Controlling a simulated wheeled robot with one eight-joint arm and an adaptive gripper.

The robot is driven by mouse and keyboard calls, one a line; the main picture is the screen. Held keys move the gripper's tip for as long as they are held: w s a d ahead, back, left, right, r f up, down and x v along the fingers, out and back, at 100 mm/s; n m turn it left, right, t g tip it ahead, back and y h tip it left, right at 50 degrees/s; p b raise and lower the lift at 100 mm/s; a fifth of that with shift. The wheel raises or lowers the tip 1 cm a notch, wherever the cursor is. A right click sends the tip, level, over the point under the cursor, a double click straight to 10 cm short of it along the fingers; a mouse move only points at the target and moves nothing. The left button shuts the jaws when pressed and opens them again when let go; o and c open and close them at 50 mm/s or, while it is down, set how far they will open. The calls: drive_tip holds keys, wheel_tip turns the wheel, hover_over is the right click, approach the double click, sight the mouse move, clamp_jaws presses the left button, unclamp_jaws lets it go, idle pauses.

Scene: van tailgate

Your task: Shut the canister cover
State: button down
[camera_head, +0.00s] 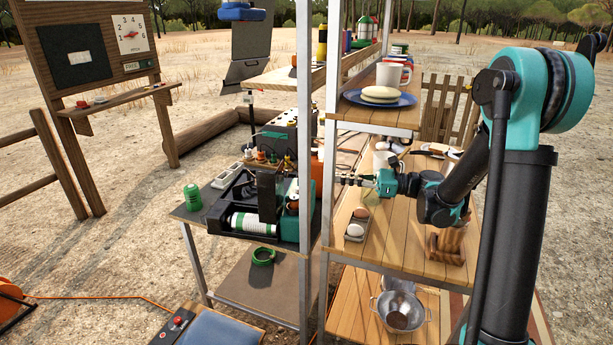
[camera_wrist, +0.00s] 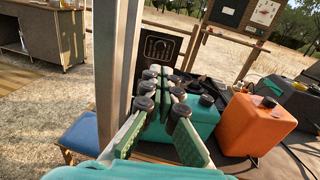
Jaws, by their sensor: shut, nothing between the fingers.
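My gripper (camera_head: 342,180) reaches left past the metal post of the rack, its fingers together and empty. In the wrist view my gripper (camera_wrist: 164,76) points toward a teal canister (camera_wrist: 202,118), which the fingers partly cover. An orange canister (camera_wrist: 257,125) with a dark round cap (camera_wrist: 267,103) stands to its right. In the head view the orange canister (camera_head: 317,172) is partly behind the post, just left of my gripper. I cannot tell which canister the cover belongs to, or whether a cover stands open. Contact between my fingers and a canister cannot be made out.
The metal post (camera_wrist: 119,65) stands close left of my fingers. The dark table (camera_head: 183,214) carries a green can (camera_head: 192,196) and a black case (camera_head: 234,206).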

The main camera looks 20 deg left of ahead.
sight(287, 173)
drive_tip(key=a, duration=0.9)
drive_tip(key=s+a, duration=0.1)
drive_tip(key=a, duration=0.3)
drive_tip(key=shift+a, duration=0.4)
drive_tip(key=shift+s+a+r, duration=0.1)
drive_tip(key=shift+a+r, duration=0.05)
drive_tip(key=shift+a, duration=0.5)
drive_tip(key=shift+s+a+r, duration=0.1)
drive_tip(key=shift+a+r, duration=0.05)
drive_tip(key=shift+a, duration=0.45)
drive_tip(key=shift+d, duration=0.2)
